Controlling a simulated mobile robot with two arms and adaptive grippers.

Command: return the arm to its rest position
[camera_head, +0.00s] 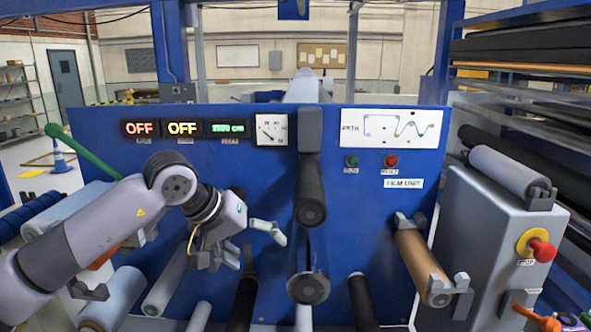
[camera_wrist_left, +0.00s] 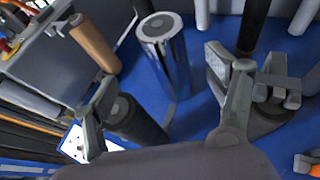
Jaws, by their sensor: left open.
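My left arm (camera_head: 105,225) comes in from the left in the head view and reaches in front of the blue panel. Its gripper (camera_head: 252,240) is open, with nothing seen between its fingers, left of the dark central rollers. In the left wrist view, the spread fingers of this gripper (camera_wrist_left: 150,95) frame a shiny metal roller (camera_wrist_left: 165,55) and a dark roller (camera_wrist_left: 135,120), which lie beyond them. I cannot tell the exact gap to these rollers. My right gripper is not in view.
The blue panel (camera_head: 345,190) carries several rollers, including a brown one (camera_head: 420,262) in brackets at the right. A grey cabinet (camera_head: 490,250) with a red stop button (camera_head: 543,251) stands at the right. A green lever (camera_head: 82,150) rises near my arm at the left.

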